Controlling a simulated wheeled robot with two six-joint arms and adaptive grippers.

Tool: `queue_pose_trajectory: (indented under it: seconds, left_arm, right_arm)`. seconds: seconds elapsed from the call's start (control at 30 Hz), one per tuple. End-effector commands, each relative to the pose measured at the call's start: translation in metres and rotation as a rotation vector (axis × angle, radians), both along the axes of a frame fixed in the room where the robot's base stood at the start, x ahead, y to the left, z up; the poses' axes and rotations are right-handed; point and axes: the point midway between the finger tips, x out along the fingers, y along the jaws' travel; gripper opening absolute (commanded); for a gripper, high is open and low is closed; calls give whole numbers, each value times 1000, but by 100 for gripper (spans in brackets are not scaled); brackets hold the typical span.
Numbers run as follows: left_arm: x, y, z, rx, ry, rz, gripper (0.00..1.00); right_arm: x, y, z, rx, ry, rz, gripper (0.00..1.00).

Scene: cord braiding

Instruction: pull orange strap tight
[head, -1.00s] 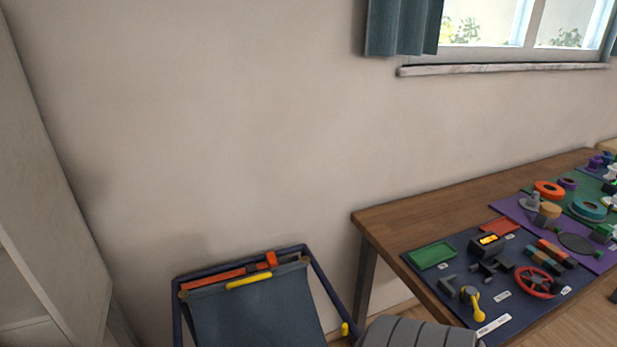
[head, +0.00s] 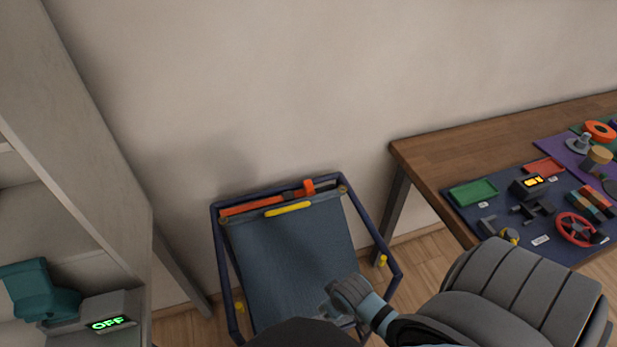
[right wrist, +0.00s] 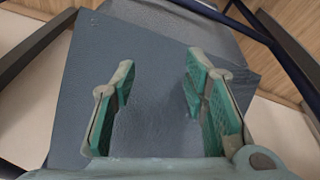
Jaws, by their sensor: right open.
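The orange strap (head: 258,204) runs along the top bar of a blue frame with a dark blue fabric panel (head: 290,255). A dark piece sits on the strap, with an upright orange end (head: 308,187) near its right end. My right gripper (head: 335,298) is over the lower right part of the panel, well below the strap. In the right wrist view my right gripper (right wrist: 160,78) is open, its green pads apart, with nothing between them but the panel (right wrist: 155,45) behind. The strap is not in the wrist view. My left gripper is not in view.
A yellow handle (head: 288,209) lies just below the strap. The blue frame's side bars (head: 370,228) flank the panel. A wooden table (head: 440,160) with several parts on mats stands at right. A shelf with a teal device (head: 35,290) reading OFF is at left.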

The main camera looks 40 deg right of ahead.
Motion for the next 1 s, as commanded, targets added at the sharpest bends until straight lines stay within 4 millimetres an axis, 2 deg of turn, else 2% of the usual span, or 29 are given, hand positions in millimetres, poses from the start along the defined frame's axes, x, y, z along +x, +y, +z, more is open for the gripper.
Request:
queue_pose_trajectory:
  seconds: [0.03,0.07,0.17,0.2,0.27,0.3,0.43,0.5,0.53,0.6,0.67,1.0]
  left_arm:
    - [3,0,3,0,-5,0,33]
    - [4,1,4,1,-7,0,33]
    - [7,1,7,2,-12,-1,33]
    - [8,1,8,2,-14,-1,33]
    - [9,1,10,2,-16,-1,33]
    - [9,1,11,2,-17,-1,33]
    - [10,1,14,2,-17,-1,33]
    - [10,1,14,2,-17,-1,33]
    - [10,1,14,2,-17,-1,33]
    - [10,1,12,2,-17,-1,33]
    - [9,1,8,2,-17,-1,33]
    - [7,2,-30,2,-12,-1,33]
  right_arm:
    - [36,-13,19,-7,-30,-16,41]
    - [52,-20,26,-8,-34,-31,41]
    - [112,-46,65,-5,-62,-90,41]
    - [136,-57,85,-2,-75,-119,41]
    - [167,-74,119,5,-92,-164,41]
    - [185,-85,142,12,-103,-195,41]
    - [227,-114,214,43,-137,-285,41]
    - [238,-124,239,58,-146,-317,41]
    - [241,-126,245,63,-150,-325,41]
    - [245,-129,245,68,-150,-335,41]
    - [248,-130,236,70,-148,-337,41]
    - [282,-140,146,69,-151,-333,41]
